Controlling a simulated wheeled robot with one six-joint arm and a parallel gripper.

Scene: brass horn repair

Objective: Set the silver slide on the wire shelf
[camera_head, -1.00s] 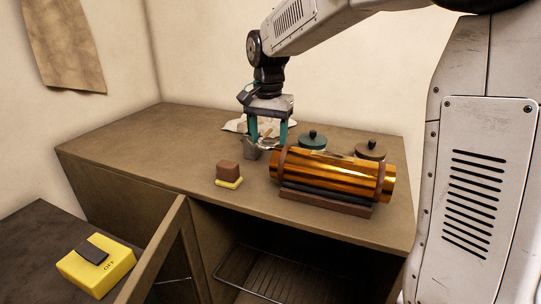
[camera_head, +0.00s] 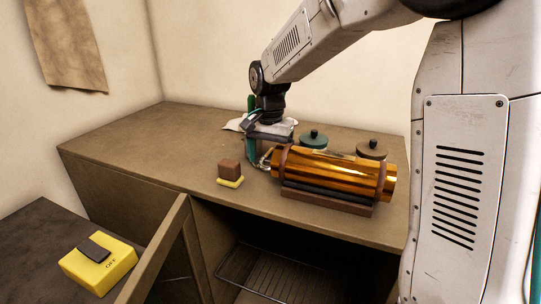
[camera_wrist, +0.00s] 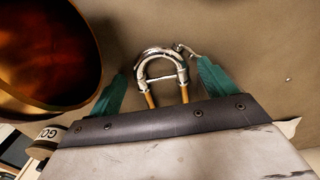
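The silver slide (camera_wrist: 158,57) is a U-shaped silver bend with two brass-coloured legs, seen in the wrist view. My gripper (camera_wrist: 160,72) is open, its green fingers on either side of the slide with gaps showing. A small hooked silver part beside the bend reaches close to the right fingertip; contact is unclear. In the head view, my gripper (camera_head: 258,158) is low over the cabinet top, left of the brass cylinder. Only a little silver shows there (camera_head: 266,157). The wire shelf (camera_head: 268,272) is inside the open cabinet below, partly in shadow.
The large brass cylinder (camera_head: 330,172) lies on a wooden cradle close beside my gripper. A brown block on a yellow base (camera_head: 229,172) stands to the left. Two lidded jars (camera_head: 314,139) stand behind. The cabinet door (camera_head: 160,252) hangs open near a yellow switch box (camera_head: 98,264).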

